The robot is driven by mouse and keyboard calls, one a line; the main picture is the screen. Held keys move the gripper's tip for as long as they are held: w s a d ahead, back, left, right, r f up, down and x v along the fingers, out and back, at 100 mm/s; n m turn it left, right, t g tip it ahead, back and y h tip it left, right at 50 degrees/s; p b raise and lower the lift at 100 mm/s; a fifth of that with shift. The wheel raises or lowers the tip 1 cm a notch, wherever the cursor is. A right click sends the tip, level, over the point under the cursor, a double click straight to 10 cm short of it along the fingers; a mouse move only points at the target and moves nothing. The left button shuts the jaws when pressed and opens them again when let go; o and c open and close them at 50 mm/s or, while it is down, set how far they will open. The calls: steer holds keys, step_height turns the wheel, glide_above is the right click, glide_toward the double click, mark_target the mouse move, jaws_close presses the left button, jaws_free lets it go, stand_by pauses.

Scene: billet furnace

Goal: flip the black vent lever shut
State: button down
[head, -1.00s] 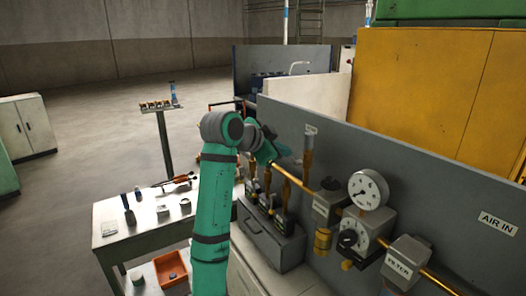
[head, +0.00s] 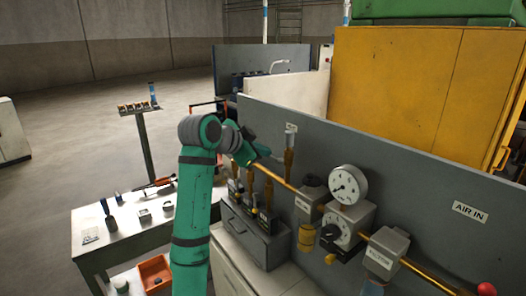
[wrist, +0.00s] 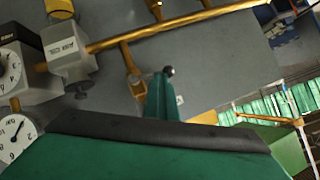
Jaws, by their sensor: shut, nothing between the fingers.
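My gripper (head: 262,152) is shut and empty. I cannot tell whether that knob belongs to the black vent lever. Dark-bodied fittings (head: 267,224) stand below the pipe, on the grey cabinet. I cannot make out the vent lever's position; my arm covers part of this area.
Right along the pipe are the air-oil unit (head: 309,203), a white gauge (head: 347,184), a dial (head: 338,232), the filter (head: 385,251) and a red knob (head: 486,289). A bench (head: 105,262) with small tools stands at left.

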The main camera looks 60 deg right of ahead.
steer(key=shift+w+r, duration=0.2)
steer(key=shift+w, duration=0.3)
steer(key=shift+d+f, duration=0.2)
steer(key=shift+d, duration=0.05)
steer(key=shift+s, duration=0.1)
steer(key=w+a+r, duration=0.3)
steer(key=a+r, duration=0.5)
steer(key=r, duration=0.1)
steer(key=shift+w+a+r, duration=0.2)
steer(key=shift+w+r, duration=0.05)
steer(key=shift+w, duration=0.1)
steer(key=shift+w+f, duration=0.1)
